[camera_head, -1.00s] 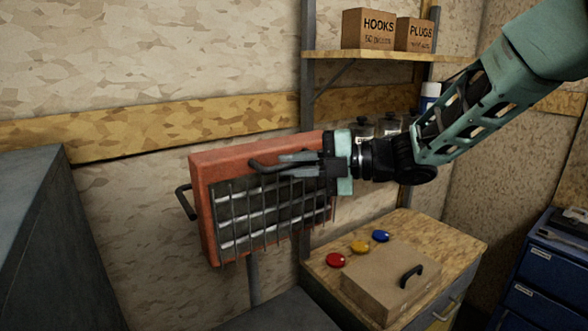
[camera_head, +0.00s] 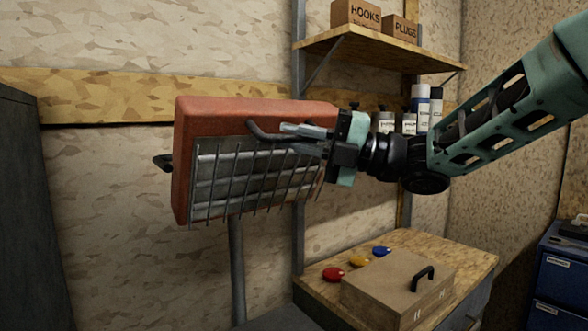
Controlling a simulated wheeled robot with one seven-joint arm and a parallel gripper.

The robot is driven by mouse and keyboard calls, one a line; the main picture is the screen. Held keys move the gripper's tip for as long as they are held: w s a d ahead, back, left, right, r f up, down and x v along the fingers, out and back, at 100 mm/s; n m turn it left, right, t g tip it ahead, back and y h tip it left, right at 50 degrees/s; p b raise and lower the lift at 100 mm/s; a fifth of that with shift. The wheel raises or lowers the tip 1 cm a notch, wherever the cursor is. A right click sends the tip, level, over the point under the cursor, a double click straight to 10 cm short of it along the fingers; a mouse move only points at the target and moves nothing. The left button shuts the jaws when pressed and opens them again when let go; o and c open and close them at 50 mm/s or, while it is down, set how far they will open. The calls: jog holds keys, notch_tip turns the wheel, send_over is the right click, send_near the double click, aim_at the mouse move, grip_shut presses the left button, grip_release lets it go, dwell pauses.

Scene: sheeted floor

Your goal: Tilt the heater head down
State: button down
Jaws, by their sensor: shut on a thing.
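The heater head (camera_head: 240,115) is an orange-red box with a dark wire grille (camera_head: 225,180) over pale bars on its front. It sits on a grey post (camera_head: 237,265), and its front leans downward. A dark bar handle (camera_head: 262,135) stands out from its front near the top right. A second dark handle (camera_head: 163,162) sticks out at its left side. My gripper (camera_head: 300,134) reaches in from the right and is shut on the right handle. The fingers hide part of that handle.
A wooden bench (camera_head: 455,252) at lower right bears a brown case (camera_head: 395,285) and red, yellow and blue round knobs. A shelf (camera_head: 385,50) above holds two boxes, with bottles below it. A dark cabinet (camera_head: 20,200) stands at left, a blue drawer unit (camera_head: 560,270) at far right.

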notch_tip(320, 180, down, 6)
jog(key=n+g+y+b, duration=0.2)
jog(key=n+y+b, duration=0.2)
jog(key=b, duration=1.6)
jog(key=shift+s+d+n+g, duration=0.3)
jog(key=shift+s+n+g, duration=0.1)
jog(key=shift+n, duration=0.6)
jog(key=shift+w+f+b, duration=0.1)
jog(key=shift+f+b, duration=0.05)
jog(key=shift+b, duration=0.15)
jog(key=c, duration=1.5)
grip_release()
jog(key=shift+o, duration=0.2)
jog(key=b+v, duration=0.1)
jog(key=v, duration=1.6)
jog(key=shift+d+b, duration=0.15)
jog(key=shift+b, duration=0.2)
